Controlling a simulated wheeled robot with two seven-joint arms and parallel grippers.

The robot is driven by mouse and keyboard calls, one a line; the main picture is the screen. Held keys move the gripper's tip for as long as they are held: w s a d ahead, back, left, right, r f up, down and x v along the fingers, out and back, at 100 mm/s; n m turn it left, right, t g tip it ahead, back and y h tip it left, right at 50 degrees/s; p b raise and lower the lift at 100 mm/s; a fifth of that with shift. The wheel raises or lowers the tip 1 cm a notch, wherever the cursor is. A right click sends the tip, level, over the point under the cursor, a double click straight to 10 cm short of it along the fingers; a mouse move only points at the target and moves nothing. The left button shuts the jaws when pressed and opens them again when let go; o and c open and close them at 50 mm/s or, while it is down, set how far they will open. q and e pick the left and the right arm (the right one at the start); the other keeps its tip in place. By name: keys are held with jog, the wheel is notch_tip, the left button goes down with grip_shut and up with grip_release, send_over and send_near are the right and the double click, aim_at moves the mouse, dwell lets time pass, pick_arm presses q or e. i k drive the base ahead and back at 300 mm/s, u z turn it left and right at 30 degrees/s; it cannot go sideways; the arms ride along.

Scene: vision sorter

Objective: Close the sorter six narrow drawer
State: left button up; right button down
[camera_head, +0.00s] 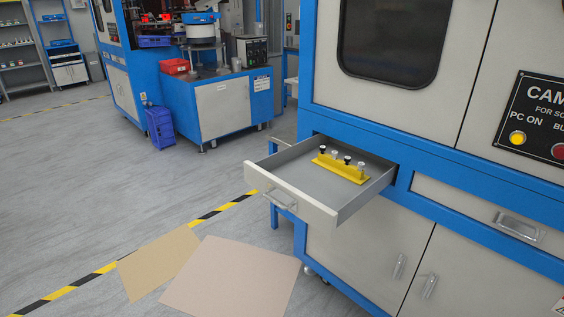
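The narrow drawer (302,208) juts out from the front of the blue and white sorter machine (350,122) and stands open. Its pale front panel carries a metal bar handle (281,200). Inside the drawer, toward the right, lies a yellow holder (342,170) with several small black and white pieces standing on it. Neither of my grippers shows in the head view, so I cannot see whether they are open or shut.
A wider closed drawer with a recessed handle (520,229) is to the right. Cabinet doors (375,245) are below. Flat tan (160,262) and pinkish (232,278) sheets lie on the floor by a yellow-black stripe (90,279). Another blue machine (222,105) stands behind; floor at left is clear.

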aim_at(324, 200)
jog(key=u, duration=0.05)
jog(key=k, duration=0.5)
jog(key=z, duration=1.05)
jog(key=i, duration=0.65)
jog(key=u, duration=0.3)
